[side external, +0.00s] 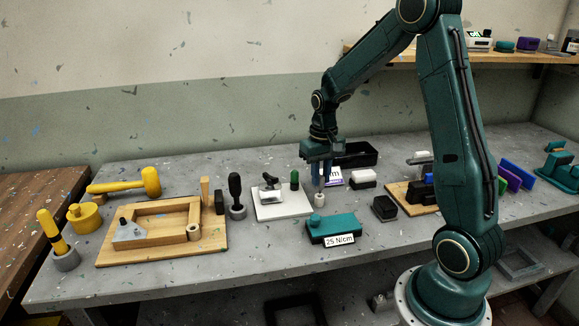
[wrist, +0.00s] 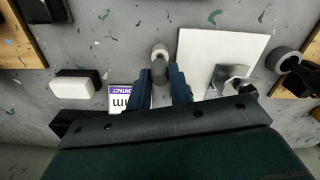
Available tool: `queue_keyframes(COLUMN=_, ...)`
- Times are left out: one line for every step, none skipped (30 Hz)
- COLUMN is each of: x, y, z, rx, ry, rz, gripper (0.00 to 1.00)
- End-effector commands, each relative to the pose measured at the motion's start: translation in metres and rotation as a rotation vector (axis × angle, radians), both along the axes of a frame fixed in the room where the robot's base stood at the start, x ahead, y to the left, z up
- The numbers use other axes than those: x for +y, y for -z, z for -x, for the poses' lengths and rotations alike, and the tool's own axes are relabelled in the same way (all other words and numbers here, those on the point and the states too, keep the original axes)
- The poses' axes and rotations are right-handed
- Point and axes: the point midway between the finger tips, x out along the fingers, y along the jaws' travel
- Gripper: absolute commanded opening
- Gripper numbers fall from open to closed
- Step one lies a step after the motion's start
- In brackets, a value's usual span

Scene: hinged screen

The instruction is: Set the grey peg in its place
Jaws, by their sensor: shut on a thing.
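My gripper (side external: 323,184) points down over the bench, just right of the white plate. In the wrist view my gripper (wrist: 160,88) has its blue fingers closed on the grey peg (wrist: 159,72), which shows as a dark rounded end between them. In the side view the fingers hide most or all of the peg. A small pale cylinder (side external: 319,200) stands on the bench below the fingertips. It also shows in the wrist view (wrist: 160,51), just beyond the peg. I cannot tell whether the peg touches it or is in it.
The white plate (side external: 268,209) with a metal clamp (side external: 270,187) lies close on the left. A teal box (side external: 331,228) labelled 25 N/cm sits in front. A white-topped block (side external: 362,178) and black tray (side external: 357,153) stand right and behind. A wooden frame board (side external: 120,258) lies far left.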

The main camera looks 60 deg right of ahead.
Motion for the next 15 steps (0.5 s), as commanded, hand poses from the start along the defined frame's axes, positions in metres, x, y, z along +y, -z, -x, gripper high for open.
queue_keyframes(x=0.0000, y=0.0001, z=0.0000, rx=0.000, ry=0.000, rz=0.000, gripper=0.00)
queue_keyframes(x=0.0000, y=0.0003, z=0.0000, rx=0.000, ry=0.000, rz=0.000, gripper=0.00)
queue_keyframes(x=0.0000, y=0.0006, z=0.0000, rx=0.000, ry=0.000, rz=0.000, gripper=0.00)
queue_keyframes(x=0.0000, y=0.0009, z=0.0000, rx=0.000, ry=0.000, rz=0.000, gripper=0.00)
queue_keyframes(x=0.0000, y=0.0014, z=0.0000, rx=0.000, ry=0.000, rz=0.000, gripper=0.00)
queue_keyframes(x=0.0000, y=0.0020, z=0.0000, rx=0.000, ry=0.000, rz=0.000, gripper=0.00)
queue_keyframes(x=0.0000, y=0.0025, z=0.0000, rx=0.000, ry=0.000, rz=0.000, gripper=0.00)
queue_keyframes(x=0.0000, y=0.0031, z=0.0000, rx=0.001, ry=0.000, rz=0.000, gripper=0.00)
queue_keyframes(x=0.0000, y=0.0040, z=0.0000, rx=0.001, ry=0.000, rz=0.000, gripper=0.00)
queue_keyframes(x=0.0000, y=0.0046, z=0.0000, rx=0.001, ry=0.000, rz=0.000, gripper=0.00)
queue_keyframes(x=0.0001, y=0.0053, z=0.0001, rx=0.001, ry=0.000, rz=0.000, gripper=0.00)
queue_keyframes(x=0.0001, y=0.0061, z=0.0001, rx=0.001, ry=0.000, rz=0.000, gripper=0.00)
queue_keyframes(x=0.0000, y=0.0068, z=0.0000, rx=0.001, ry=0.000, rz=0.000, gripper=0.00)
queue_keyframes(x=0.0000, y=0.0074, z=0.0000, rx=0.001, ry=0.000, rz=0.000, gripper=0.00)
queue_keyframes(x=0.0000, y=0.0083, z=0.0000, rx=0.001, ry=0.000, rz=0.000, gripper=0.00)
